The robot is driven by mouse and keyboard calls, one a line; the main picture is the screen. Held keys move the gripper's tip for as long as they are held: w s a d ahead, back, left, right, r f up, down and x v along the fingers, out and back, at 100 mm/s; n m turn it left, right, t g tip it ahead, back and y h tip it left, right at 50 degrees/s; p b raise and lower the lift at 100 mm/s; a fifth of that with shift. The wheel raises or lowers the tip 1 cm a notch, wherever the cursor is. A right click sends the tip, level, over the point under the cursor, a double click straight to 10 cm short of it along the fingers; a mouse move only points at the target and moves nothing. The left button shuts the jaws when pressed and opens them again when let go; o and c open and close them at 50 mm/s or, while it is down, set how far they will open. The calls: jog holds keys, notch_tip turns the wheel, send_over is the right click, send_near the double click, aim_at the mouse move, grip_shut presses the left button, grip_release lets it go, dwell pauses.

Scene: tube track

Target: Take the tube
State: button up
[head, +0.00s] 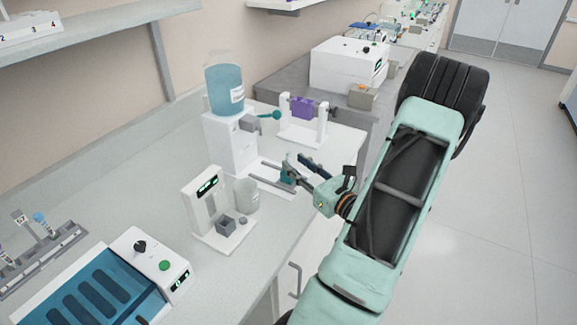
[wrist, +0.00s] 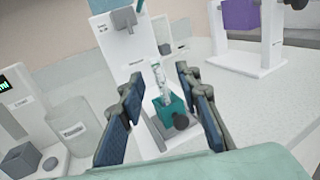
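A slim clear tube (wrist: 158,78) stands upright in a small teal holder (wrist: 172,108) on a track in the wrist view. The teal holder also shows in the head view (head: 287,176), but the tube is hard to make out there. My gripper (head: 296,160) is open at the holder. In the wrist view its two dark padded fingers stand left and right of the tube, with gaps on both sides. I cannot tell whether the fingertips reach past the tube. A dark round knob (wrist: 181,121) sits at the near side of the holder.
A white dispenser (head: 228,143) with a blue bottle (head: 224,90) stands behind the track. A scale-like device (head: 208,205) and a clear beaker (head: 246,195) stand to the left. A white stand with a purple block (head: 303,107) is at the back right.

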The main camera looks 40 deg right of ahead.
aim_at(290, 161)
jog(key=shift+w+d+f, duration=0.1)
jog(key=shift+w+f, duration=0.1)
jog(key=shift+w, duration=1.75)
grip_shut()
